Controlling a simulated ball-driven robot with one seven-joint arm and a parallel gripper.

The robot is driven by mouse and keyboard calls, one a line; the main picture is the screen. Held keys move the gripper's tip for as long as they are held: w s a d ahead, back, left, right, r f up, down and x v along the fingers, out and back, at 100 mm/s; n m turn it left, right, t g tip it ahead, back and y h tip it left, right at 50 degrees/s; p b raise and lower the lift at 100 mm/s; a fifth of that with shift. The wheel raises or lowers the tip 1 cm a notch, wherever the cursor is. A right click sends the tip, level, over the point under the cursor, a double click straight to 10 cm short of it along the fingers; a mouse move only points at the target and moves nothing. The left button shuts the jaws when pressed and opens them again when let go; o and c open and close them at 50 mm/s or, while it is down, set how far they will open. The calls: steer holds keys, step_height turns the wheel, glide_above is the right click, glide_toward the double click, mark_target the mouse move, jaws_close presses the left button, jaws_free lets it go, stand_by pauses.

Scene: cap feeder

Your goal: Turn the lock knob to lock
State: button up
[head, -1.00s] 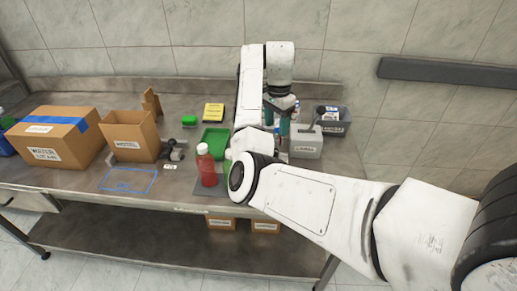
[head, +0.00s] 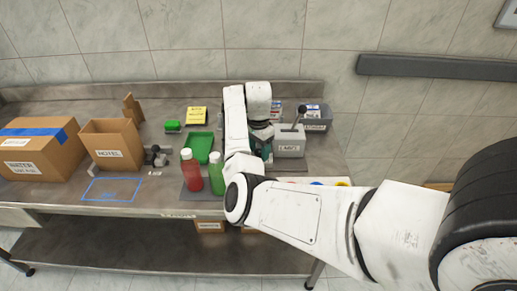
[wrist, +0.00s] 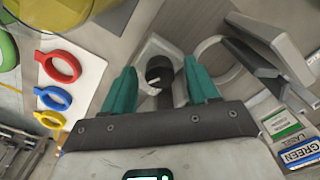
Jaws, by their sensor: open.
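In the wrist view, a short dark knob (wrist: 159,72) stands on a pale plate and shows between the teal fingertips of my gripper (wrist: 161,64). A finger is on each side of it with a gap; I cannot tell how far above it they are. I take this knob to be the lock knob; its turn position is unclear. In the head view, my gripper (head: 266,150) points down just left of the grey feeder box (head: 289,148) with its upright lever (head: 300,114). The knob is hidden there by my arm.
Red (head: 190,172) and green (head: 217,175) bottles stand left of my arm, near a green tray (head: 199,147). Labelled bins (head: 318,120) stand behind the feeder. In the wrist view, red (wrist: 57,66), blue (wrist: 53,98) and yellow (wrist: 50,120) rings lie at left.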

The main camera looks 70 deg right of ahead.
steer(key=c, duration=1)
steer(key=shift+c, duration=0.2)
steer(key=shift+r+p, duration=0.1)
steer(key=shift+p, duration=0.25)
steer(key=shift+n+p, duration=0.55)
steer(key=shift+n, duration=0.25)
steer(key=n+p, duration=0.2)
steer(key=n, duration=0.1)
steer(key=shift+r, duration=0.1)
steer(key=n+p, duration=0.2)
steer(key=n, duration=0.1)
steer(key=shift+n, duration=0.4)
steer(key=shift+n+p, duration=0.75)
steer(key=shift+n, duration=0.85)
